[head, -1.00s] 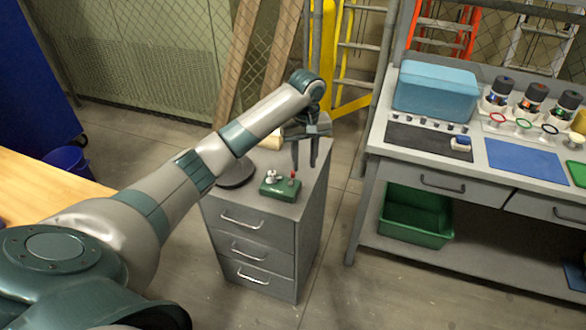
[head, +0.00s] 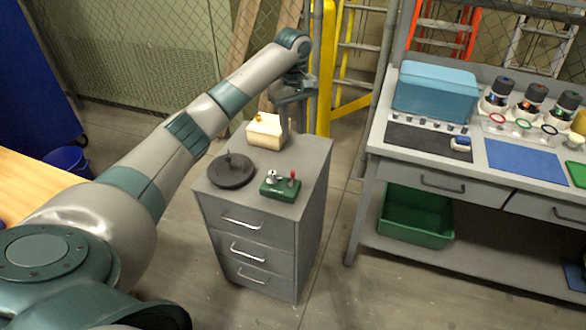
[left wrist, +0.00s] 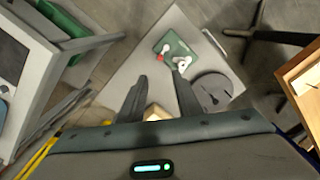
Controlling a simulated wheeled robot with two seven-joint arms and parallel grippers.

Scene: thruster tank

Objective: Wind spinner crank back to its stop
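A small green box (head: 280,187) sits on the grey drawer cabinet's top, near its front. It carries a white knobbed part (head: 271,176) and a red-tipped lever (head: 293,176); I cannot tell which is the crank. The left wrist view shows the green box (left wrist: 171,46), the white part (left wrist: 181,65) and the red tip (left wrist: 159,58) beyond my fingers. A dark round disc (head: 231,173) with a short upright peg lies left of the box. My left gripper (head: 291,122) is over the cabinet's back, away from the green box. Its fingers (left wrist: 161,80) are apart and empty. My right gripper is out of view.
A cream box (head: 265,133) with a yellow top piece stands at the cabinet's back, close to my left fingers. A workbench (head: 440,168) with a blue bin (head: 436,92) stands to the right, across a floor gap. A yellow ladder (head: 326,65) stands behind.

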